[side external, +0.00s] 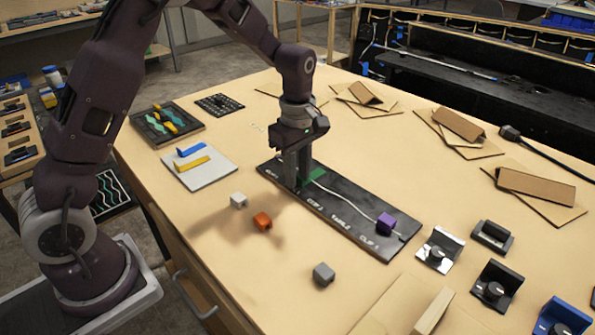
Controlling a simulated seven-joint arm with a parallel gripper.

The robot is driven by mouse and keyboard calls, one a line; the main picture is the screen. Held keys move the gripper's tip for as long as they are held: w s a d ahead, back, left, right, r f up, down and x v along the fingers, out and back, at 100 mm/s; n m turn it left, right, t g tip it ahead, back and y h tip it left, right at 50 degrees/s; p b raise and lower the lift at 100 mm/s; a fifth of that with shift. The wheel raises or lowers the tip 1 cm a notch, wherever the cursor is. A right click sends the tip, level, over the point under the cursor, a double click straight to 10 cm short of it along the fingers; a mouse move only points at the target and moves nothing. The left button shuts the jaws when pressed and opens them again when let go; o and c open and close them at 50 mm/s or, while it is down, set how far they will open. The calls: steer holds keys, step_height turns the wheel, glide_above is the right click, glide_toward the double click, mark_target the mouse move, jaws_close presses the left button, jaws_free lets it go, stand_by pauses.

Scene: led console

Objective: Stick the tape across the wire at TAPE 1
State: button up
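A black board (345,226) with white lettering lies on the table. A white wire (345,200) runs along it from near my gripper to the near right end. A purple block (386,223) sits over the wire near that end. My gripper (297,184) points down at the board's far left part, its fingers at or just above the surface. A green piece (314,175), perhaps tape, shows beside and behind the fingers; I cannot tell whether they hold it. A blue strip (190,151) and a yellow strip (193,163) are on a pale card (208,176). The label at my gripper is hidden.
Several knob and switch units (440,250) stand at right. Cardboard pieces (459,126) lie behind. A tray (167,128) with wavy strips is at far left.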

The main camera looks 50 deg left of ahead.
steer(key=shift+r, duration=0.1)
stand_by(0.3)
step_height(320, 180, up, 7)
steer(key=shift+s+r, duration=0.1)
steer(key=s+d+r+m+t, duration=0.25)
steer(key=s+r+m, duration=0.8)
steer(key=s, duration=0.55)
steer(key=s+f+m+t, duration=0.1)
steer(key=s+m+t, duration=0.2)
steer(key=s+m, duration=0.4)
steer(key=s, duration=0.3)
steer(key=shift+s+a+f, duration=0.2)
